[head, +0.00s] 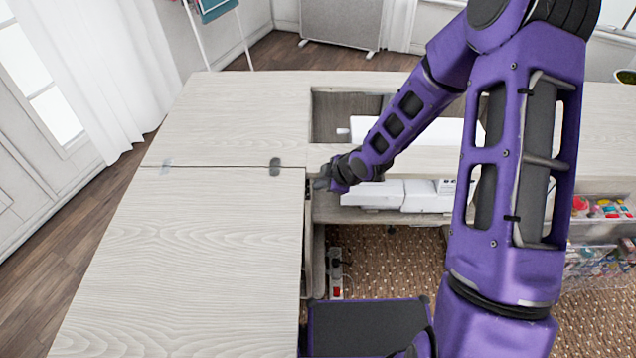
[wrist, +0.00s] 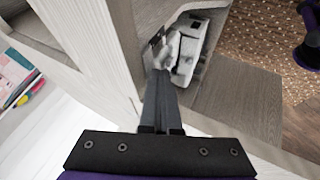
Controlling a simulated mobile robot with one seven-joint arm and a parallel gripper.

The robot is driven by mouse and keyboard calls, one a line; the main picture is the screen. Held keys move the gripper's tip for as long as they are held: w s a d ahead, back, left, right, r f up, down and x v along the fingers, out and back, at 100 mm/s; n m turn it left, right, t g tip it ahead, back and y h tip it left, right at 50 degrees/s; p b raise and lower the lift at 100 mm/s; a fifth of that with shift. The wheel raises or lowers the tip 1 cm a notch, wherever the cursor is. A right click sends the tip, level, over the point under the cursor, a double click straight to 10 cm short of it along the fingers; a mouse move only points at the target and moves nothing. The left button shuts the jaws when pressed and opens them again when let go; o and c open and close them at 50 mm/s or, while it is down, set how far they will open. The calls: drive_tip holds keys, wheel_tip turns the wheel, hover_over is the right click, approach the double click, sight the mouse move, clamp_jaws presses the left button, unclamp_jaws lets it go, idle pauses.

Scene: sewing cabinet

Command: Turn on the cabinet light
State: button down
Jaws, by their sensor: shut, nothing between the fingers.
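The sewing cabinet (head: 230,120) has a pale wood top with a rectangular opening. My gripper (head: 318,184) is at the inner side of the cabinet, just below the edge of the top. In the wrist view my gripper (wrist: 160,80) is shut and empty, its fingers pointing to a small dark and metallic fitting (wrist: 156,42) on the wood panel. This fitting may be the light switch. The fingertips are close to it; I cannot tell if they touch. No lit cabinet light is clearly visible.
A white sewing machine (head: 400,194) sits in the cabinet, right of my gripper. Trays of colourful supplies (head: 600,207) are at the right. A brown patterned rug (head: 395,262) lies below.

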drive_tip(key=shift+d, duration=0.1)
drive_tip(key=shift+w+d, duration=0.1)
drive_tip(key=shift+d+p, duration=0.45)
drive_tip(key=shift+d, duration=0.25)
drive_tip(key=shift+f, duration=0.1)
